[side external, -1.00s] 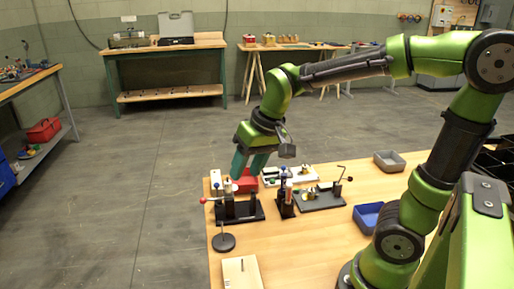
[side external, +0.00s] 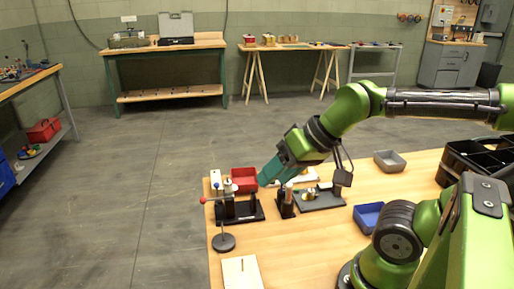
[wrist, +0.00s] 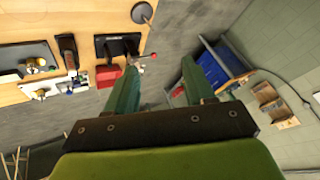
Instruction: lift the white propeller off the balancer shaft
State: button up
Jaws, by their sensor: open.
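My gripper (side external: 268,176) is open and empty, tilted down to the left above the far part of the bench. In the wrist view its two teal fingers (wrist: 160,68) are spread apart with nothing between them. A black fixture (side external: 240,211) with small white upright parts (side external: 228,188) stands left of and below my gripper. It also shows in the wrist view (wrist: 118,44), left of the fingers. I cannot make out the white propeller or tell which shaft is the balancer's; the parts are too small. My gripper looks apart from all of them.
A red bin (side external: 244,179) sits behind the black fixture. A round-based stand (side external: 224,242) with a rod is in front. A dark holder (side external: 286,205) and a black plate with fittings (side external: 320,199) are to the right. Blue (side external: 368,216) and grey (side external: 389,160) bins stand farther right.

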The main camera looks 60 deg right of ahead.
jog(key=shift+f, duration=0.1)
jog(key=m+g, duration=0.3)
jog(key=m, duration=2.6)
send_over(229, 181)
jog(key=s, duration=0.2)
jog(key=shift+h, duration=0.4)
notch_tip(229, 181, down, 9)
jog(key=shift+s+f, duration=0.1)
jog(key=shift+s, duration=0.05)
jog(key=x, duration=0.5)
jog(key=shift+d, duration=0.1)
